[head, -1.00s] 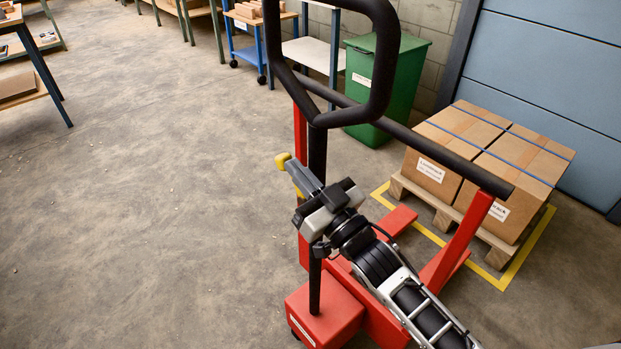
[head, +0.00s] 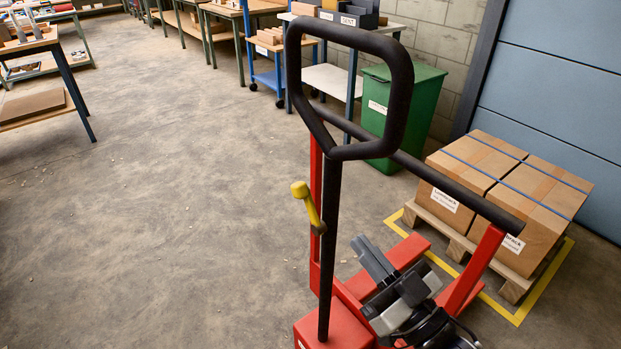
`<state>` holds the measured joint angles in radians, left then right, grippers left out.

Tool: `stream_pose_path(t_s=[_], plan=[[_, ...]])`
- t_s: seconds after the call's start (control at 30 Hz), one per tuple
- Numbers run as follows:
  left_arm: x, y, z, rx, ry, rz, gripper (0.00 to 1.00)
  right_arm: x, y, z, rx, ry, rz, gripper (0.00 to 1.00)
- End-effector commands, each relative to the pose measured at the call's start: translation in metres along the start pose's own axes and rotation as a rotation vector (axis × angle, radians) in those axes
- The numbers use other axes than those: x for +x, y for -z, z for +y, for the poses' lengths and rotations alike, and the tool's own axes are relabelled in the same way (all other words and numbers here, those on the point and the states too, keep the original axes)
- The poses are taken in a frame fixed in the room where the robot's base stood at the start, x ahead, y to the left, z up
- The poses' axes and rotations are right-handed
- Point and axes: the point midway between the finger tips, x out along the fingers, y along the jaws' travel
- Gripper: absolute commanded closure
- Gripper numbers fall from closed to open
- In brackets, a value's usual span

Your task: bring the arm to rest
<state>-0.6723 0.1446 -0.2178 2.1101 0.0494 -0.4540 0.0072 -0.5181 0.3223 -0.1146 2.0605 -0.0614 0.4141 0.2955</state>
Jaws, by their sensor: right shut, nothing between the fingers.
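My right gripper (head: 374,260) is low in the head view, to the right of the black tiller post, with its fingers shut and nothing between them. It looks apart from the yellow lever (head: 307,203), which sticks out to the left of the post. The tiller (head: 331,235), with its black loop handle, rises from a red truck (head: 335,327). My right arm comes in from the bottom edge. My left gripper is not in the picture.
Strapped cartons (head: 541,200) sit on a wooden pallet (head: 462,245) inside a yellow floor marking at the right. A green bin (head: 428,105) stands behind the handle. Worktables line the back. The floor (head: 150,220) at the left is open.

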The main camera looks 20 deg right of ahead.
Motion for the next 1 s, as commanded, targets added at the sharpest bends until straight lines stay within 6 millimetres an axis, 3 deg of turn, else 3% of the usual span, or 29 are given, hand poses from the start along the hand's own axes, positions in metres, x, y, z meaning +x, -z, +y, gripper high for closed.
stream_pose_path(t_s=[0.17, 0.27, 0.4, 0.53, 0.67, 1.0], plan=[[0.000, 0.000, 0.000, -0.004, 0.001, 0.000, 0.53, -0.003, -0.014, -0.001, 0.007, -0.028, -0.069, 1.00], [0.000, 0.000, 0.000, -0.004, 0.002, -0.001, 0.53, -0.016, -0.049, -0.007, 0.024, -0.085, -0.249, 1.00], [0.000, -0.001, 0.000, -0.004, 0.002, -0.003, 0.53, -0.052, -0.106, -0.029, 0.056, -0.133, -0.572, 1.00], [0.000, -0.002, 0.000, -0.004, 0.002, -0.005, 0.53, -0.086, -0.138, -0.052, 0.083, -0.127, -0.804, 1.00], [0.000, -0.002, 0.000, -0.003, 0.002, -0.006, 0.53, -0.103, -0.151, -0.065, 0.098, -0.111, -0.914, 1.00], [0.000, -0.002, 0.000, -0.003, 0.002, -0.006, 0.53, -0.103, -0.151, -0.065, 0.098, -0.111, -0.914, 1.00]])
